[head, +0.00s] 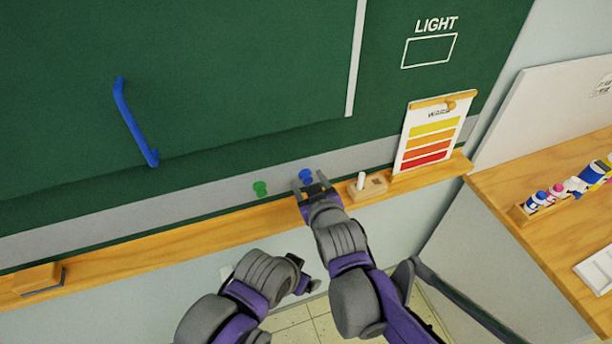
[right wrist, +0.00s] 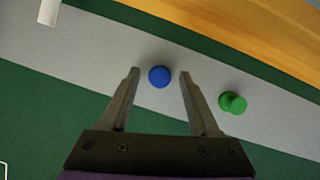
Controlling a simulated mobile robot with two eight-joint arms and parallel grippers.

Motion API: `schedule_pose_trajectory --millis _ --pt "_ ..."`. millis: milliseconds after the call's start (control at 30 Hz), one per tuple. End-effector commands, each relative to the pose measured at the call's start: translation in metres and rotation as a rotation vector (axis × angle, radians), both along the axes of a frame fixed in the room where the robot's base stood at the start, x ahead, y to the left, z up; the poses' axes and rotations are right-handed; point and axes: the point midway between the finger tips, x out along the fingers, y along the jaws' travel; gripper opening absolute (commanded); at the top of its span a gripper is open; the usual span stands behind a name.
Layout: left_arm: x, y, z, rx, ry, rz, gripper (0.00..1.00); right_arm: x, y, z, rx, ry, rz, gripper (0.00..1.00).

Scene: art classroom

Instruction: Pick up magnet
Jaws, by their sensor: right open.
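A blue magnet (head: 306,176) and a green magnet (head: 260,188) sit on the grey strip along the bottom of the green board. My right gripper (head: 310,184) is open at the blue magnet. In the right wrist view the blue magnet (right wrist: 159,77) lies between the tips of the open fingers (right wrist: 158,80), with a gap on each side. The green magnet (right wrist: 233,103) is outside the fingers, to the right there. My left arm is folded low in the head view; its gripper (head: 304,279) is partly visible, but its fingers are unclear.
A wooden ledge (head: 215,222) runs below the strip. It carries a chalk holder (head: 369,186) with white chalk, a colour chart (head: 430,135), and an eraser (head: 38,279) at far left. A blue handle (head: 135,122) is on the board. A table (head: 505,185) with paints stands right.

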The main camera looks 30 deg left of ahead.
Motion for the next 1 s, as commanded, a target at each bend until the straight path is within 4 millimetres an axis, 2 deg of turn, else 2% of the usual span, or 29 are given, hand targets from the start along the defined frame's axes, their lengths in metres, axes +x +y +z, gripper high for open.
schedule_pose_trajectory --millis 67,400,767,867,1000 --pt "0.000 0.000 0.000 0.000 0.000 0.000 0.88 0.000 0.000 0.000 0.000 0.000 0.000 0.59" --pt "0.000 0.000 0.000 0.000 0.000 0.000 0.88 0.000 0.000 0.000 0.000 0.000 0.000 0.00" --pt "0.000 0.000 -0.001 0.000 0.000 0.000 0.88 -0.001 -0.001 0.003 0.000 0.000 0.000 0.00" --pt "0.000 0.000 -0.001 0.000 0.001 0.000 0.88 -0.003 -0.004 0.008 -0.001 -0.001 0.000 0.00" --pt "0.000 0.000 0.002 0.000 -0.001 0.000 0.88 -0.003 -0.003 0.028 -0.001 -0.001 0.001 0.00"
